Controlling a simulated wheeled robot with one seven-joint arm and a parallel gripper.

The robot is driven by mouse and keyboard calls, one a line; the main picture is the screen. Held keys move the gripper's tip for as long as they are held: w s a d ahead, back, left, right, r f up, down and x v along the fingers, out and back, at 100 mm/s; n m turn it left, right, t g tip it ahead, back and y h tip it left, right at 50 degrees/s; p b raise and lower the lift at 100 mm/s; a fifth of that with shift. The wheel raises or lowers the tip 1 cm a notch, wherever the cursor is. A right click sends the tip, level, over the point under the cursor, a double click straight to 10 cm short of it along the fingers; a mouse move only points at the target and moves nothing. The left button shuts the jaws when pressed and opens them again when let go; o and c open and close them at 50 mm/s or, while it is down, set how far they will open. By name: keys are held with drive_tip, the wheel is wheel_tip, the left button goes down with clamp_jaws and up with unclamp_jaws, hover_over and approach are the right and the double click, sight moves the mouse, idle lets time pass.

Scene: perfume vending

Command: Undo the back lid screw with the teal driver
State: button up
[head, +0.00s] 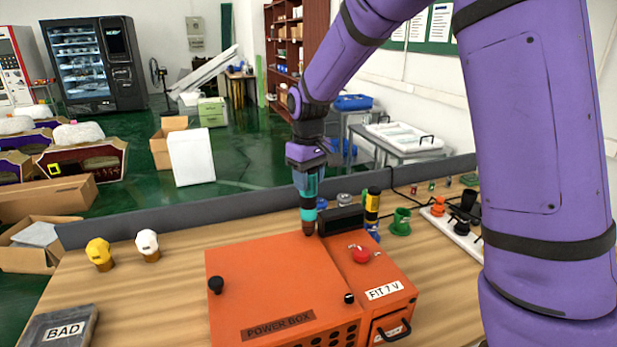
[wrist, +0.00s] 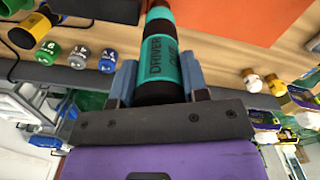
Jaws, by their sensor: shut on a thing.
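The teal driver (head: 308,187) is upright in my gripper (head: 307,172), which is shut around its handle. In the wrist view, my gripper's two blue-grey fingers (wrist: 160,88) clamp the teal driver (wrist: 162,62), marked DRIVER. The driver's dark lower end is at the back edge of the orange power box lid (head: 270,265). I cannot tell whether it touches. No back lid screw shows; the driver's end may hide it. Black knobs stand at the lid's left (head: 216,285) and near its front right (head: 349,298).
Yellow (head: 99,253) and white (head: 147,244) capped pieces stand left. A green cup (head: 401,222) and a white rack (head: 455,232) stand right. A BAD tray (head: 60,328) lies front left.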

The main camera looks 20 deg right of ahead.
drive_tip(key=shift+s+f, duration=0.1)
drive_tip(key=shift+f, duration=0.5)
idle(2.6)
drive_tip(key=shift+r, duration=3.6)
